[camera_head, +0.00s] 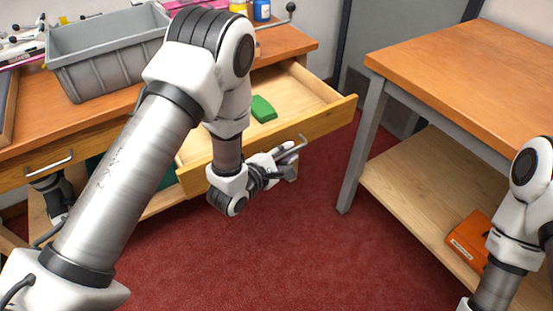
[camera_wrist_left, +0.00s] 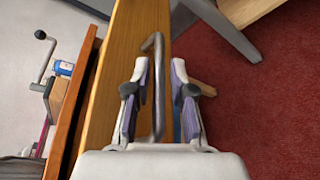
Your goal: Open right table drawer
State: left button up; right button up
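The right table drawer (camera_head: 330,114) is pulled out from the wooden bench, with its light interior showing. Its metal bar handle (camera_head: 291,147) is on the front face, partly hidden by my left gripper. My left gripper (camera_head: 284,160) is at this handle, in front of the drawer. In the left wrist view the handle (camera_wrist_left: 158,100) lies between the two fingers of the left gripper (camera_wrist_left: 159,95), with a gap on each side. The fingers are open around it. My right arm shows at the right edge, but its gripper is out of the picture.
A green object (camera_head: 262,108) lies inside the drawer. A grey bin (camera_head: 80,78) stands on the bench (camera_head: 22,140). A second table (camera_head: 470,75) stands at the right, with an orange box (camera_head: 467,238) on its lower shelf. Red floor (camera_head: 290,245) between them is clear.

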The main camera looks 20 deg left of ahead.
pick_arm(q)
jog(key=v, duration=1.1)
jog(key=s+a+f+m+g+y, duration=0.2)
jog(key=s+f+m+g, duration=0.35)
jog(key=s+f, duration=0.4)
jog(key=s+a+f+m+g+y, duration=0.2)
jog(key=s+f+m+g, duration=0.35)
jog(key=f, duration=0.65)
jog(key=s+a+f+m+g, duration=0.1)
jog(key=s+m+g, duration=0.3)
jog(key=s+m, duration=0.45)
notch_tip(320, 180, up, 14)
jog(key=y+p, duration=0.1)
jog(key=p, duration=1.3)
jog(key=shift+w+a+f+m, duration=0.25)
jog(key=shift+w+m, duration=0.1)
jog(key=shift+w, duration=0.15)
